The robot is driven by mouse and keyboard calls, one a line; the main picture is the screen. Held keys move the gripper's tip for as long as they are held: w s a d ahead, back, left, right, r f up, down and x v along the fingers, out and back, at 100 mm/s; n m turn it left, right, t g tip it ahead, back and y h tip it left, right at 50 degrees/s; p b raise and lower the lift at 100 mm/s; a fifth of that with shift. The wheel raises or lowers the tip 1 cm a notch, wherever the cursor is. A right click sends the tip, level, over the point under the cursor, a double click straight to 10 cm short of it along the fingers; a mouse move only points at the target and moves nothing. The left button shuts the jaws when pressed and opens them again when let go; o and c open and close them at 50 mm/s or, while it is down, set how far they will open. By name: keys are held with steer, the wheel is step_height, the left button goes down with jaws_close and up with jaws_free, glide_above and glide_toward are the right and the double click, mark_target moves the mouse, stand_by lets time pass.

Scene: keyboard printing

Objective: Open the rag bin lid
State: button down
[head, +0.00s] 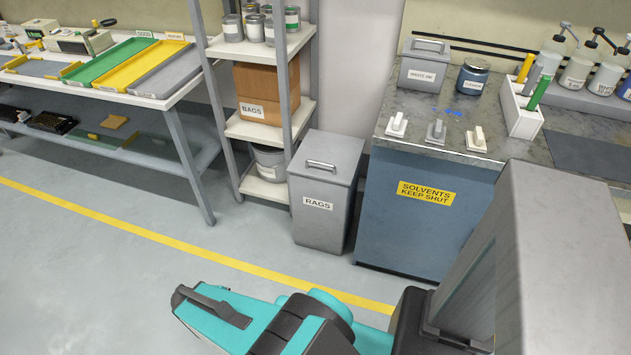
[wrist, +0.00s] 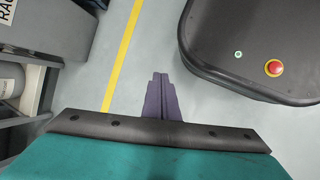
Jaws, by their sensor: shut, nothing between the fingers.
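The rag bin (head: 322,222) is a grey box labelled RAGS, standing on the floor between the shelf unit and the blue cabinet in the head view. Its lid (head: 343,152) is down and has a bar handle (head: 322,165) on top. In the wrist view, part of the bin (wrist: 32,24) shows at the top left, cut off by the edge. My gripper (wrist: 160,76) has purple fingers, shut and empty, over bare floor and apart from the bin. In the head view my teal arm end is low in front of the bin; the fingertips cannot be made out there.
A shelf unit (head: 247,130) with cans and a BAGS box stands close to the bin's left. The blue solvents cabinet (head: 422,222) stands to its right. A yellow floor line (head: 185,245) runs in front. The floor before the bin is clear.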

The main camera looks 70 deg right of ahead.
steer(key=w+d+r+n+t+h+b, duration=0.15)
steer(key=d+h+b, duration=0.3)
steer(key=d, duration=0.95)
steer(key=w+d+r+n+t+h+b, duration=0.1)
steer(key=d+n+h+b, duration=0.3)
steer(key=d, duration=0.9)
steer(key=s+d+r+n+h+b, duration=0.2)
steer(key=d+r+n+b, duration=0.1)
steer(key=d, duration=0.4)
steer(key=s+d+r+n+t+h+b, duration=0.1)
steer(key=s+d+r+n+h+b, duration=0.1)
steer(key=d, duration=0.5)
steer(key=s+d+r+n+t+h+b, duration=0.1)
steer(key=s+d+r+n+h+b, duration=0.1)
steer(key=d+b, duration=0.5)
steer(key=shift+s+d+r+n+b, duration=0.4)
steer(key=shift+r+n+b, duration=0.2)
steer(key=shift+r+n, duration=1.05)
steer(key=shift+f, duration=0.25)
steer(key=d+b, duration=0.1)
steer(key=d, duration=0.1)
steer(key=shift+d+f+b, duration=0.15)
steer(key=shift+d+b, duration=0.2)
steer(key=shift+b, duration=0.05)
